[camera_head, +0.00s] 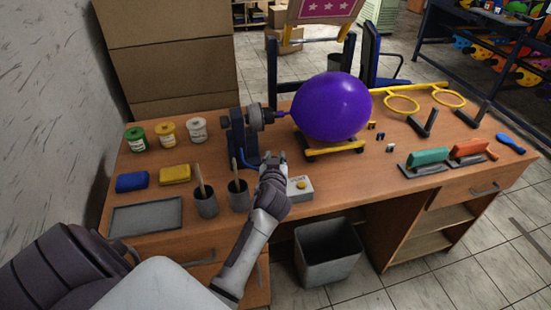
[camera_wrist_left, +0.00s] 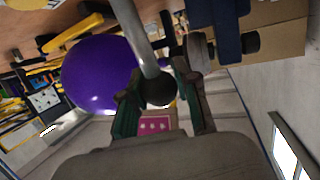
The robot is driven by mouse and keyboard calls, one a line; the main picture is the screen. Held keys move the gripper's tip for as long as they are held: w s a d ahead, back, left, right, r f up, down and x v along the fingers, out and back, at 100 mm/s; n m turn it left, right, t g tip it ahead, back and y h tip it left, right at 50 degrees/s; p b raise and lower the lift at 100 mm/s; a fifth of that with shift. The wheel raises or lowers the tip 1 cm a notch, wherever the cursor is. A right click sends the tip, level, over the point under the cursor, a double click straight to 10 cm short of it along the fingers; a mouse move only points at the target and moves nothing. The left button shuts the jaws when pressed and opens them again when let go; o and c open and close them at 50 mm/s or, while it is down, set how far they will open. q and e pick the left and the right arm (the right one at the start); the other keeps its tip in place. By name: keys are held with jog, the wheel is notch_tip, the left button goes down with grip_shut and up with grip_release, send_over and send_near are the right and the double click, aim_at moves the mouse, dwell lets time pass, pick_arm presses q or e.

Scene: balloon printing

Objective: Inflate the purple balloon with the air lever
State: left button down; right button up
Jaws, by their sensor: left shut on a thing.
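The purple balloon (camera_head: 332,106) is large, round and swollen. Its neck points left onto the nozzle of the dark air pump (camera_head: 237,128), above a low yellow-railed cradle (camera_head: 335,152). The balloon also fills the left part of the left wrist view (camera_wrist_left: 97,75). My left gripper (camera_head: 272,158) is at the front right of the pump, below and left of the balloon. In the left wrist view, its fingers (camera_wrist_left: 160,88) are shut around the dark ball knob of the grey air lever (camera_wrist_left: 146,45). In the head view the gripper hides the knob. My right gripper is not in view.
A small box with a yellow button (camera_head: 300,186) sits right beside my left gripper. Two grey cups (camera_head: 206,204) with sticks, a grey tray (camera_head: 146,219), sponges and paint jars are on the left. Stamps (camera_head: 427,157) and yellow rings (camera_head: 402,104) are on the right. A bin (camera_head: 327,255) stands below.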

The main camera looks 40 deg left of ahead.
pick_arm(q)
jog(key=shift+s+a+f, duration=0.1)
jog(key=shift+s+f, duration=0.1)
jog(key=shift+f, duration=0.35)
jog(key=c, duration=1.2)
grip_release()
jog(key=shift+c, duration=0.2)
jog(key=shift+o, duration=1.4)
jog(key=shift+a, duration=0.1)
jog(key=shift+o, duration=0.7)
jog(key=shift+w+a+r, duration=0.1)
jog(key=shift+a, duration=0.05)
jog(key=shift+r, duration=0.15)
jog(key=shift+d, duration=0.35)
jog(key=v, duration=0.7)
